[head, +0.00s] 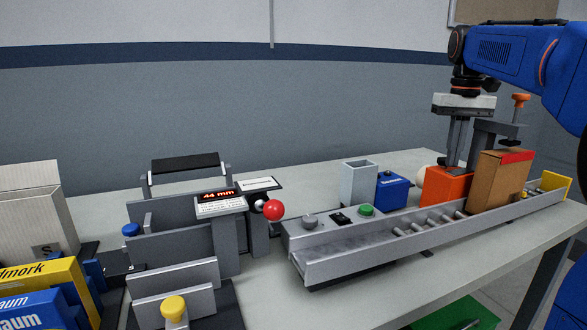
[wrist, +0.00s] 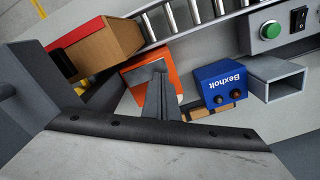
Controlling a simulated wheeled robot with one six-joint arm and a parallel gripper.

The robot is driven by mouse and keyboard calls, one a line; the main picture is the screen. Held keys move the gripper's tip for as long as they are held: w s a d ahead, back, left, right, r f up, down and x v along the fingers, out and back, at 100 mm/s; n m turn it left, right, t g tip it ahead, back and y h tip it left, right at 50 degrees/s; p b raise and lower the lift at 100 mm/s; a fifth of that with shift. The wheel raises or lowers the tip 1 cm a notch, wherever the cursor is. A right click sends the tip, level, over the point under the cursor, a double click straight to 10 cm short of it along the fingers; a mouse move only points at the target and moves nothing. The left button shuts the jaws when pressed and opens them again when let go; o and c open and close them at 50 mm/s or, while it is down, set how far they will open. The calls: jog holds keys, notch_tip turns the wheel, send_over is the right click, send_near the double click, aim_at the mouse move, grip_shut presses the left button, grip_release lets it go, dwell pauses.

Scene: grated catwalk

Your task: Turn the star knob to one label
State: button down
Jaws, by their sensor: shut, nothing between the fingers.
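I cannot tell for sure which part is the star knob. An orange knob (head: 520,99) stands on an upright spindle at the right in the head view, beside my arm. A blue knob (head: 131,230) and a yellow knob (head: 174,307) are on the grey device at the left. No label positions around a knob are readable. My gripper (head: 454,163) points down just at the orange block (head: 446,189), with its fingers together and empty. In the wrist view, my gripper (wrist: 158,66) is over the orange block (wrist: 183,76); contact cannot be told.
A brown carton (head: 498,182) with a red top stands right of the orange block. A blue Bexholt box (wrist: 221,84) and a grey open box (head: 359,184) are to its left. The roller conveyor (head: 420,232) runs in front. A red ball (head: 274,210) sticks out mid-table.

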jog(key=shift+w+a, duration=0.2)
jog(key=shift+a, duration=0.7)
dwell(0.4)
jog(key=shift+s+a, duration=0.15)
jog(key=shift+s, duration=0.15)
notch_tip(320, 180, up, 6)
dwell(0.5)
jog(key=shift+w+d+f, duration=0.1)
jog(key=shift+d+f, duration=0.4)
jog(key=shift+f, duration=0.5)
jog(key=shift+s+d+f, duration=0.1)
jog(key=shift+d+f, duration=0.35)
jog(key=shift+f, duration=0.6)
jog(key=shift+w+d+f, duration=0.1)
jog(key=shift+d+f, duration=0.4)
jog(key=shift+f, duration=0.5)
